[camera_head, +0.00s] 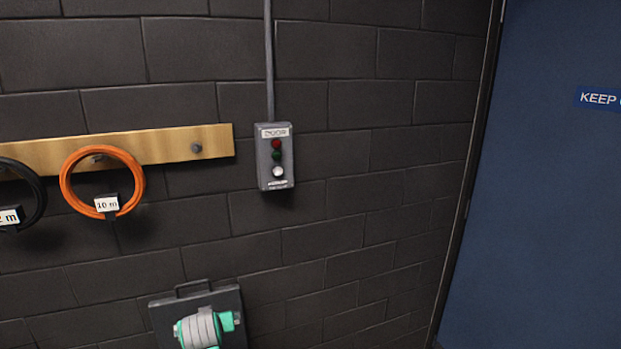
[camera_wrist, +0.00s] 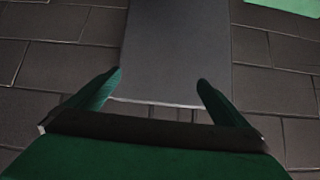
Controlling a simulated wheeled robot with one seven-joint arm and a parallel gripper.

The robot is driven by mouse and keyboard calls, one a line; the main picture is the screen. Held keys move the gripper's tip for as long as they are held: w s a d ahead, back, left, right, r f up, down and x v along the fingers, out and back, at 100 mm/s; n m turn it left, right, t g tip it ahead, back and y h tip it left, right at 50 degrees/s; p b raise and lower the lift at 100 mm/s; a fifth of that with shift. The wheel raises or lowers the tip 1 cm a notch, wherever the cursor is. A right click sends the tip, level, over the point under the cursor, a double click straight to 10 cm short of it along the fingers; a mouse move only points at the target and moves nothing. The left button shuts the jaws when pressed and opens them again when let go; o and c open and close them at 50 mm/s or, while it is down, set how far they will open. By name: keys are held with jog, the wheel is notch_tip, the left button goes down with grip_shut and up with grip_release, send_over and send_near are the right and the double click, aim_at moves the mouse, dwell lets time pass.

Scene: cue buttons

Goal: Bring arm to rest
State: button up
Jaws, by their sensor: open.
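My gripper (camera_wrist: 160,92) shows in the wrist view with its two dark green fingers spread apart. Nothing is held between them. A flat dark grey surface with a pale lower edge (camera_wrist: 175,55) lies beyond the fingers; I cannot tell what it belongs to. A grey button box (camera_head: 275,157) hangs on the dark block wall, with a red, a green and a white button from top to bottom. The gripper's distance from the box cannot be told from these views.
A wooden rail (camera_head: 175,146) holds an orange cable coil (camera_head: 66,190) and a black one at the left. A dark panel (camera_head: 232,302) with a teal and grey object in front shows at the bottom. A blue door (camera_head: 550,210) is at the right.

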jog(key=s+d+f+m+t, duration=0.1)
jog(key=s+d+f, duration=0.4)
jog(key=f, duration=0.3)
jog(key=s+d+f+t, duration=0.1)
jog(key=s+d+f, duration=0.4)
jog(key=f, duration=0.2)
jog(key=s+d+f+m+t, duration=0.1)
jog(key=s+d+f, duration=0.25)
jog(key=s, duration=0.35)
jog(key=s+d+f, duration=0.3)
jog(key=s+d, duration=0.2)
jog(key=s, duration=0.2)
jog(key=s+d+r+m+t+h, duration=0.1)
jog(key=s+d, duration=0.2)
jog(key=s, duration=0.5)
jog(key=s+d+r+t+h, duration=0.1)
jog(key=s+d+r, duration=0.15)
jog(key=s, duration=0.45)
jog(key=s+d+r, duration=0.2)
jog(key=s+r, duration=0.3)
jog(key=s, duration=0.2)
jog(key=s+d+r+t+h, duration=0.1)
jog(key=s+d+r, duration=0.1)
jog(key=s+r, duration=0.3)
jog(key=s, duration=0.2)
jog(key=shift+s+d+r+m, duration=0.25)
jog(key=shift+s+d+m, duration=0.1)
jog(key=shift+d+m, duration=0.05)
